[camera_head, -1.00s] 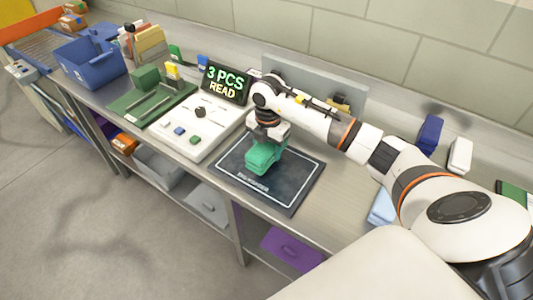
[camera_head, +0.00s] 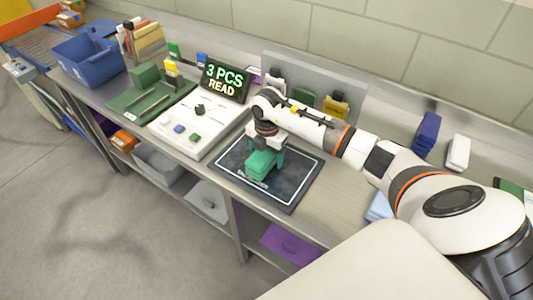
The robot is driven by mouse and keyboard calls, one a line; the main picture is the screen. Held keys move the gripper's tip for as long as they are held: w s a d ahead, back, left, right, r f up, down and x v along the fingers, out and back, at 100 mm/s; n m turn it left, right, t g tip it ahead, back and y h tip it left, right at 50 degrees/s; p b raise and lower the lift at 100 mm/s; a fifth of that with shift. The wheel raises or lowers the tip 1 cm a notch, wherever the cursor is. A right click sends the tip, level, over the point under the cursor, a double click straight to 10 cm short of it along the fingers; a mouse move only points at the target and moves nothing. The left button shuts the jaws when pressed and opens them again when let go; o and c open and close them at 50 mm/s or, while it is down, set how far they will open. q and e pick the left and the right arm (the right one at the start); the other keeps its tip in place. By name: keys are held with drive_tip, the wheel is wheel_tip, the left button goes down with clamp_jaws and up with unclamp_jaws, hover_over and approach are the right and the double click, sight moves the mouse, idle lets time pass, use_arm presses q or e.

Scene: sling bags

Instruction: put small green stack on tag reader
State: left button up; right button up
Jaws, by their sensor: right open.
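The small green stack (camera_head: 261,165) lies on the dark tag reader mat (camera_head: 292,185), which has a pale outline and sits on the steel bench. My right gripper (camera_head: 266,152) is directly above the stack, pointing down, with its fingers open around or beside the stack's upper part. The fingers partly hide the stack. A display (camera_head: 224,80) behind the mat reads "3 PCS READ". My left gripper is not in view.
A white panel (camera_head: 214,137) with small blocks and a green tray (camera_head: 125,104) with a green block stand to the left. A blue bin (camera_head: 88,62) is farther left. Blue (camera_head: 428,132) and white (camera_head: 458,152) stacks stand at the right. A grey upright board (camera_head: 318,84) stands behind.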

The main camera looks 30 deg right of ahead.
drive_tip(key=shift+r, duration=0.1)
wheel_tip(320, 180, up, 11)
drive_tip(key=b, duration=0.3)
drive_tip(key=shift+w, duration=0.1)
drive_tip(key=shift+r, duration=0.55)
idle(1.5)
